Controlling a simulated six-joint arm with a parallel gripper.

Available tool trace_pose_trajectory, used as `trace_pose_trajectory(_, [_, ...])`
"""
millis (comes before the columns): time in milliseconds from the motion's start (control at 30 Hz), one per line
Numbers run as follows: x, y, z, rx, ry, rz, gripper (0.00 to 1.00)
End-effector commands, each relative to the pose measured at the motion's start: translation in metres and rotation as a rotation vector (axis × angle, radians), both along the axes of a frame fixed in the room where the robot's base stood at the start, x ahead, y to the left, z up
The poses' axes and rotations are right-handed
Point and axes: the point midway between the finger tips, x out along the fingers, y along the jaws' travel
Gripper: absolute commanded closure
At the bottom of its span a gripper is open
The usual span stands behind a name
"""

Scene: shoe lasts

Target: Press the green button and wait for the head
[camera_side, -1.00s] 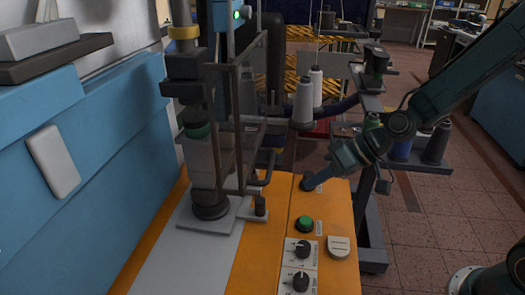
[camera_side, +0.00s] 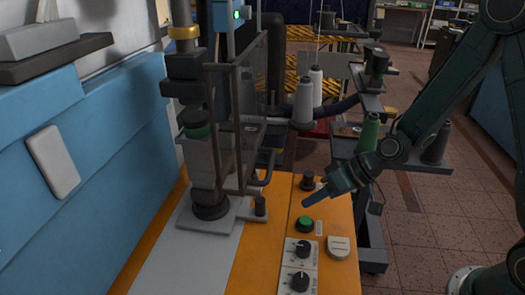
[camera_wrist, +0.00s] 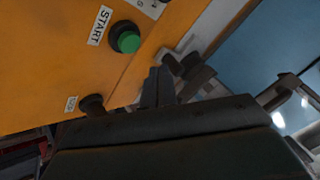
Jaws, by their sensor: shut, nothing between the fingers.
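The green button (camera_side: 305,223) sits in a dark ring on the orange panel in the side view. In the wrist view the green button (camera_wrist: 128,42) shows beside a START label (camera_wrist: 99,25). My gripper (camera_side: 306,204) is shut and empty, its tip just above and behind the button, apart from it as far as I can tell. In the wrist view my gripper's fingers (camera_wrist: 158,86) also show together. The press head (camera_side: 197,125) stands upright at the left above a dark round foot (camera_side: 211,205) on a grey plate.
Two black knobs (camera_side: 303,248) and a pale plate-like control (camera_side: 338,246) lie in front of the button. A dark knob (camera_side: 308,182) is behind it. A guard frame (camera_side: 242,130) stands to the left. Thread cones (camera_side: 302,102) stand behind.

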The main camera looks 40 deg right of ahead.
Motion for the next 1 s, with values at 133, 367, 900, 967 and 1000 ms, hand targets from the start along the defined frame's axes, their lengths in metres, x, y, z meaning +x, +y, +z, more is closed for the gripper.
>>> trace_pose_trajectory(133, [0.000, 0.000, -0.015, 0.001, 0.002, -0.001, 1.00])
trace_pose_trajectory(367, [0.000, 0.000, -0.028, -0.001, 0.001, 0.000, 1.00])
trace_pose_trajectory(900, [0.000, 0.000, -0.031, -0.001, 0.000, 0.000, 1.00])
trace_pose_trajectory(967, [0.000, 0.000, -0.031, -0.001, 0.000, 0.000, 1.00])
trace_pose_trajectory(1000, [0.000, 0.000, -0.031, -0.001, -0.001, 0.000, 1.00])
